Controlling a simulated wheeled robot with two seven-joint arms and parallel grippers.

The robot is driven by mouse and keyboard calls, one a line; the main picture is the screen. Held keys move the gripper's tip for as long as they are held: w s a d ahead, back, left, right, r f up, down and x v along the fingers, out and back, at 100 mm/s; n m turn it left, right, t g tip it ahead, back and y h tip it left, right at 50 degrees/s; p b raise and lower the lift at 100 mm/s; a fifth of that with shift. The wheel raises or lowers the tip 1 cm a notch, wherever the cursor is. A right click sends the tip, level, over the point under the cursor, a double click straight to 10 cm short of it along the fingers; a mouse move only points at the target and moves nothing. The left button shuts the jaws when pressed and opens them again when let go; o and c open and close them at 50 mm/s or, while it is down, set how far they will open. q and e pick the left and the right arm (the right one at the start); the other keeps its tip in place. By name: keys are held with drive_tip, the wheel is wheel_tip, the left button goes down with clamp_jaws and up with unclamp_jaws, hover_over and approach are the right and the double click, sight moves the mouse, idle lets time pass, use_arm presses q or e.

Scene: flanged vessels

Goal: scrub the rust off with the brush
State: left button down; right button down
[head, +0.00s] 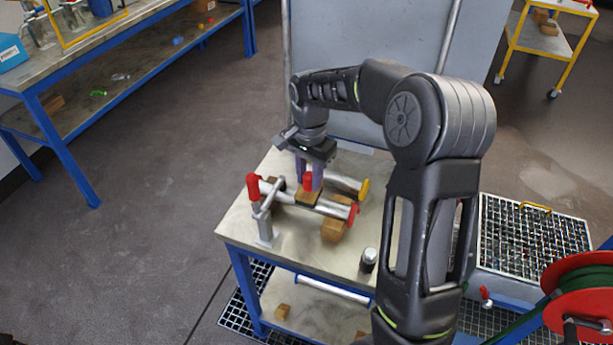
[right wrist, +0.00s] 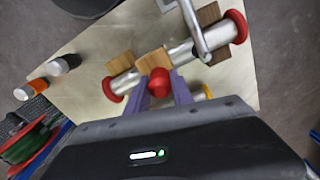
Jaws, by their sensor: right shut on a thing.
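A silver pipe with red end flanges (head: 331,209) lies across the table, and it also shows in the right wrist view (right wrist: 181,54). A wooden brush block (head: 309,197) with a red knob (head: 307,181) rests on or just over the middle of the pipe; I cannot tell if it touches. My right gripper (head: 310,178) is shut on the brush, its purple fingers (right wrist: 160,95) on either side of the red knob (right wrist: 160,80). The block (right wrist: 151,61) hides the pipe under it. I cannot make out rust. My left gripper is out of view.
A wooden support block (head: 334,231) sits under the pipe. A metal clamp post (head: 265,218) stands at its left end. A yellow-ended pipe (head: 364,188) lies behind. The table's front left (head: 240,225) is clear.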

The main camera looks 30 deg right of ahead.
drive_tip(key=shift+s+d+f, duration=0.1)
drive_tip(key=shift+s+f, duration=0.05)
drive_tip(key=shift+s, duration=0.05)
drive_tip(key=shift+s+d, duration=0.45)
drive_tip(key=shift+s, duration=0.2)
drive_tip(key=shift+s+d, duration=0.45)
drive_tip(key=shift+s, duration=0.15)
drive_tip(key=shift+w, duration=0.1)
drive_tip(key=shift+w+a+r, duration=0.1)
drive_tip(key=shift+w+a, duration=0.3)
drive_tip(key=shift+w, duration=0.2)
drive_tip(key=shift+w+a+r, duration=0.1)
drive_tip(key=shift+w+a, duration=0.3)
drive_tip(key=shift+w, duration=0.15)
drive_tip(key=shift+w+a, duration=0.1)
drive_tip(key=shift+w, duration=0.05)
drive_tip(key=shift+w+a+f+p, duration=0.1)
drive_tip(key=shift+w+a+p, duration=0.4)
drive_tip(key=shift+w+a, duration=0.3)
drive_tip(key=shift+w+a+f, duration=0.1)
drive_tip(key=shift+w+a, duration=0.05)
drive_tip(key=shift+w, duration=0.2)
